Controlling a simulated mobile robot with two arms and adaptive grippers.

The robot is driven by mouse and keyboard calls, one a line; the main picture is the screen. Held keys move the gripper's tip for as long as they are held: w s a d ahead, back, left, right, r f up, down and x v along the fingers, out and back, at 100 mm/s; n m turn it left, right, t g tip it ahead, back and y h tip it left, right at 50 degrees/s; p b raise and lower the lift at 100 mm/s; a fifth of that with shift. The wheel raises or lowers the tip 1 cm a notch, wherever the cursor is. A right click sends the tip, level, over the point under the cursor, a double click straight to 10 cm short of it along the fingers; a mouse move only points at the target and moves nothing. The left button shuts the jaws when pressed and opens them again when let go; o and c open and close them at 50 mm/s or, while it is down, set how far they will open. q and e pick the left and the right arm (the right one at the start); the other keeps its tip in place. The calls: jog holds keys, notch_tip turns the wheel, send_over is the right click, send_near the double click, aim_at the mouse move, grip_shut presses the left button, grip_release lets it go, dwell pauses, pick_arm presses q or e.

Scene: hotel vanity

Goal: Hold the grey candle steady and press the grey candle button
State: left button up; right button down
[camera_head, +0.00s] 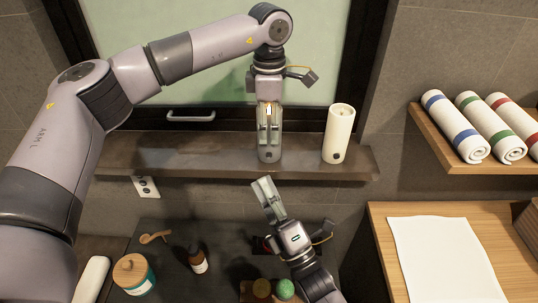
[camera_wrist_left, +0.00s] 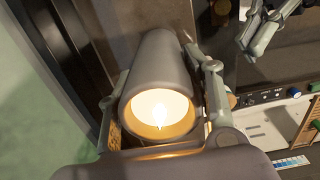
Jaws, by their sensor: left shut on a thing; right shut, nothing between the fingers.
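The grey candle (camera_head: 269,155) stands upright on the dark wall shelf in the head view. In the left wrist view it is a grey cylinder (camera_wrist_left: 165,60) with a glowing, flame-like top. My left gripper (camera_head: 269,138) comes from above and is shut around the candle, one finger on each side. A small dark spot near the candle's base may be the button; it is too small to be sure. My right gripper (camera_head: 263,188) is shut and empty, below and in front of the shelf edge, apart from the candle. It also shows at the top right of the left wrist view (camera_wrist_left: 254,45).
A white candle (camera_head: 338,135) with a dark button stands to the right on the shelf (camera_head: 205,152). Rolled towels (camera_head: 455,127) lie on a wooden shelf at right. Below are a jar (camera_head: 134,276), a brown bottle (camera_head: 197,258) and a white sheet (camera_head: 440,255).

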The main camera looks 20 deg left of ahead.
pick_arm(q)
jog(key=o, duration=1.4)
jog(key=shift+r, duration=0.1)
notch_tip(320, 180, up, 12)
jog(key=shift+f, duration=0.1)
